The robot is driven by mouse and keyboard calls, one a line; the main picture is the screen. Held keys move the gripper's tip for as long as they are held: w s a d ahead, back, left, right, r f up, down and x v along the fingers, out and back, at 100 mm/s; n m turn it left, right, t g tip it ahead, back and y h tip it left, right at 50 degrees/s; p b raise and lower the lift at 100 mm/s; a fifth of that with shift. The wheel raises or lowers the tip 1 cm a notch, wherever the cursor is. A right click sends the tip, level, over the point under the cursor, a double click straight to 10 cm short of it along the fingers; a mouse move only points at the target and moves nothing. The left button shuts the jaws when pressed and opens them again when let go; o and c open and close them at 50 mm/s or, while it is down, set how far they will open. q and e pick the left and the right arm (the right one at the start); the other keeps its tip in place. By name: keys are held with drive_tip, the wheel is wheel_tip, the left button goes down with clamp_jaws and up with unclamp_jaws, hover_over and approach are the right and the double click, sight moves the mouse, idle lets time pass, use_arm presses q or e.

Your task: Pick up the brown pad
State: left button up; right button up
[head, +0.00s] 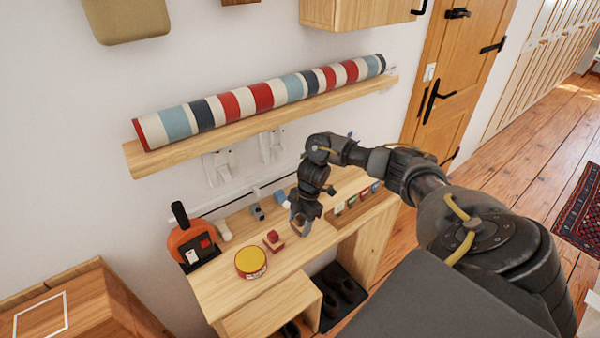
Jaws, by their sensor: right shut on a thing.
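My right gripper (301,222) reaches down over the wooden bench top from the right. It is shut on a small brown thing, seemingly the brown pad (302,230), at the level of the bench top. The fingers hide much of the pad, and I cannot tell whether it still touches the wood. My left gripper is not in view.
On the bench (219,284), a small red block (273,237), a round yellow-topped tin (250,262) and an orange-and-black item (192,245) stand left of the gripper. Small items in a wooden rack (352,212) lie right. A shelf with a striped roll (262,96) hangs above.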

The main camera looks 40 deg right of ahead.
sight(300, 218)
drive_tip(key=shift+r, duration=0.3)
drive_tip(key=v, duration=0.3)
drive_tip(key=shift+s+a+r+b, duration=0.1)
drive_tip(key=shift+s+a+b, duration=0.1)
drive_tip(key=shift+b, duration=0.2)
drive_tip(key=s+d+r+b, duration=0.2)
drive_tip(key=s+d+r, duration=0.1)
drive_tip(key=s+r, duration=0.6)
drive_tip(key=s, duration=0.4)
drive_tip(key=shift+d, duration=0.35)
